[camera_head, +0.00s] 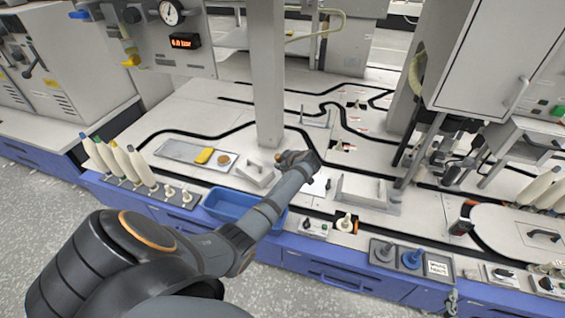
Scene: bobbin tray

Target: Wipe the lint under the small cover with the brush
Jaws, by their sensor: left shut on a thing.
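My left arm reaches in from the lower left over the work table. My left gripper (313,172) is at its far end, low over a pale patch of the table, mostly hidden by my own wrist. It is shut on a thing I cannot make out. A small pale cover with an upright handle (254,175) stands just left of my wrist. A wider one with a handle (368,192) stands just right of it. I cannot tell which is the task's small cover. No brush or lint can be made out clearly. My right gripper is not in view.
A blue tray (227,201) lies partly behind my forearm. A metal tray (180,150) holds a yellow block (204,155) and a round brown piece (224,159). Several pale bobbins (121,162) stand at left. A grey post (267,80) rises behind my wrist.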

